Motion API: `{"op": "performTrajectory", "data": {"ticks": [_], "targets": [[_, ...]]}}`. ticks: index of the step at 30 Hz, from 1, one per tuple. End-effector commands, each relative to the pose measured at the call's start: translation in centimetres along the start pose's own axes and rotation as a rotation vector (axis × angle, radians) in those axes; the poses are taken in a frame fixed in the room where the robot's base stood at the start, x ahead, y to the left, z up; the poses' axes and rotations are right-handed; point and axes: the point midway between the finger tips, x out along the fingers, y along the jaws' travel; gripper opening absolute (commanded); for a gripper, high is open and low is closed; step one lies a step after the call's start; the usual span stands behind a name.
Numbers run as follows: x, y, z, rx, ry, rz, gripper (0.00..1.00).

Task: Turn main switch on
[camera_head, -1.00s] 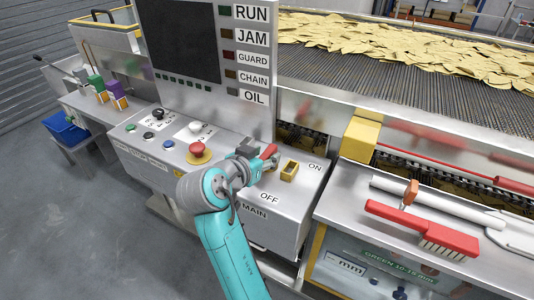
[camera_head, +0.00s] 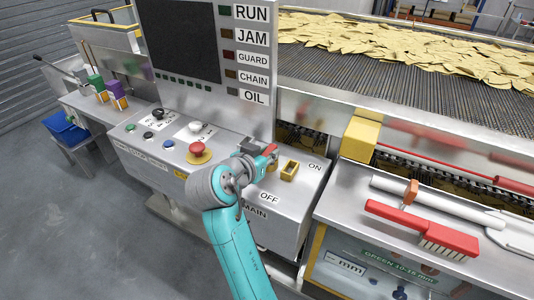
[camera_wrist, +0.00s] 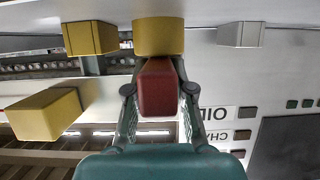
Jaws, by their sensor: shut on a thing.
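The main switch has a red handle (camera_head: 270,149) on the sloped silver panel, between the ON label (camera_head: 315,167) and the OFF label (camera_head: 269,197). A MAIN label (camera_head: 255,213) is on the panel's front. My gripper (camera_head: 263,156) is at the handle and partly hides it. In the wrist view the red handle (camera_wrist: 157,92) sits between the two fingers of my gripper (camera_wrist: 158,98), which are shut on it. A round yellow base (camera_wrist: 158,37) joins the handle's far end. The handle's exact angle is hard to tell.
A yellow-framed slot block (camera_head: 289,170) stands just right of the switch. A red emergency button (camera_head: 198,149) is to the left. A white-handled tool (camera_head: 438,203) and a red brush (camera_head: 420,225) lie on the right ledge. The display panel (camera_head: 180,40) rises behind.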

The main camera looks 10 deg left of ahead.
Motion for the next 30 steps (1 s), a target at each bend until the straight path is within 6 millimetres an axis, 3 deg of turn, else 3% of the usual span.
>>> {"op": "performTrajectory", "data": {"ticks": [12,23,24,26,30], "targets": [[0.1,0.43,0.0,-0.088,-0.001,-0.215,0.0],[0.03,0.34,-0.01,-0.096,0.001,-0.231,0.0],[0.02,0.34,-0.01,-0.096,0.001,-0.231,0.3],[0.02,0.34,-0.01,-0.096,0.001,-0.231,0.45],[0.03,0.35,0.0,-0.096,0.0,-0.231,0.48]]}}
